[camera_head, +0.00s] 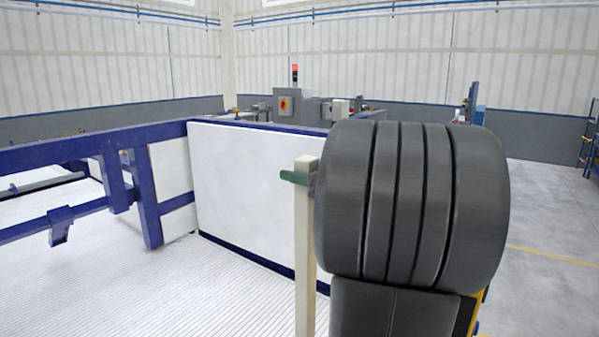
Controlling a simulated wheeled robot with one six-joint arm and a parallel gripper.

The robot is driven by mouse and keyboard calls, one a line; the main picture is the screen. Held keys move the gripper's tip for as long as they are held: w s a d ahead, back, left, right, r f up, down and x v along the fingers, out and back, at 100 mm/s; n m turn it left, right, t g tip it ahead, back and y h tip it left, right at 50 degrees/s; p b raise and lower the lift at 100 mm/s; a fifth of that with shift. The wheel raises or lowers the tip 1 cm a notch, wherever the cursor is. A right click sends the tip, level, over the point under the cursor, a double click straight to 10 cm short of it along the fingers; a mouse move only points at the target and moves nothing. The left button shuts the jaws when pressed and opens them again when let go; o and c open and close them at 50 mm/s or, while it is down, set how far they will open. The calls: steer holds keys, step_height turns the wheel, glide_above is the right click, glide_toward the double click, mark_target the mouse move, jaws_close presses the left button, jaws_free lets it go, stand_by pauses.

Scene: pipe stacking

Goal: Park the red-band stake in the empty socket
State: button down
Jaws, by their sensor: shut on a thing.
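A pale cream upright stake (304,245) stands just left of my large dark grey arm joint in the head view. Its top shows, and its lower part runs out of the bottom of the frame. A short green bar lies across it just below the top and sticks out to the left; it looks like a finger of my gripper (297,177). The rest of my gripper is hidden behind my arm joint. My gripper appears shut on the stake. I see no red band on the visible part of the stake. No socket can be made out.
A blue steel frame (150,215) with rails fills the left side. A white panel (255,190) with a blue edge stands behind the stake. Grey machinery (300,107) with a red lamp is farther back. Open floor (545,225) lies at the right.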

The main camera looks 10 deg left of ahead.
stand_by(0.5)
steer(key=shift+f+b, duration=0.55)
steer(key=shift+f, duration=0.55)
steer(key=c, duration=0.8)
jaws_free()
steer(key=shift+o, duration=0.2)
steer(key=shift+f, duration=0.1)
steer(key=p+v, duration=0.3)
steer(key=v, duration=1.1)
steer(key=shift+a, duration=0.2)
